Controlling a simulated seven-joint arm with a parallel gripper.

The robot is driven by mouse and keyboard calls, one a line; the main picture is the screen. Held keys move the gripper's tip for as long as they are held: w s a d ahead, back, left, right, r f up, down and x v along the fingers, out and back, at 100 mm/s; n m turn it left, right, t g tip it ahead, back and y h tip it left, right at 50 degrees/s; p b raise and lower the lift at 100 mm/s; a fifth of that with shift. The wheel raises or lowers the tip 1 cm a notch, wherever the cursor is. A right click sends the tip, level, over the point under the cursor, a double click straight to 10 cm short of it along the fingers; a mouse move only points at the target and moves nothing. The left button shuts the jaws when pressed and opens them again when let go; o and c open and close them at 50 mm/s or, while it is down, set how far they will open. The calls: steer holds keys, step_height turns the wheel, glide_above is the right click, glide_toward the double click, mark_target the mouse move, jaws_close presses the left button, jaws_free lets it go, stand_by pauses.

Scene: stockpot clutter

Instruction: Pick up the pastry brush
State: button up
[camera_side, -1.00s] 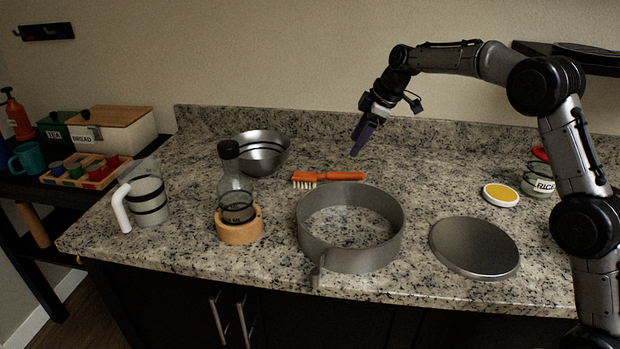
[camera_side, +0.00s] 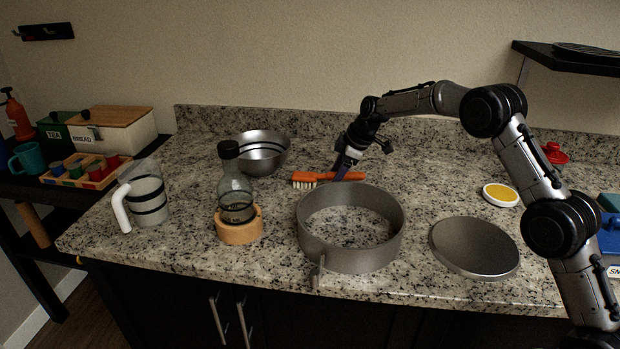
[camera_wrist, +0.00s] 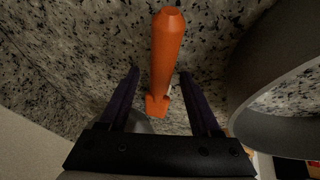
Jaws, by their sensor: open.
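The pastry brush (camera_side: 312,178) lies on the granite counter behind the grey pot ring, its orange handle pointing right and its pale bristles at the left. My gripper (camera_side: 341,176) is down at the handle in the side view. In the wrist view the orange handle (camera_wrist: 166,55) runs between the two dark fingers of my open gripper (camera_wrist: 159,78), with a gap on both sides. The bristles are hidden in the wrist view. I cannot tell whether the fingertips touch the counter.
The grey pot ring (camera_side: 313,243) stands close in front of the brush; its wall also shows at right in the wrist view (camera_wrist: 240,95). A metal bowl (camera_side: 262,158) is behind left, a bottle (camera_side: 234,190) in a wooden holder left, and a round lid (camera_side: 474,248) right.

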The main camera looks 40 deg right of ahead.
steer(key=shift+w+a+f, duration=0.1)
steer(key=shift+w+f, duration=0.05)
steer(key=shift+f, duration=0.25)
jaws_close()
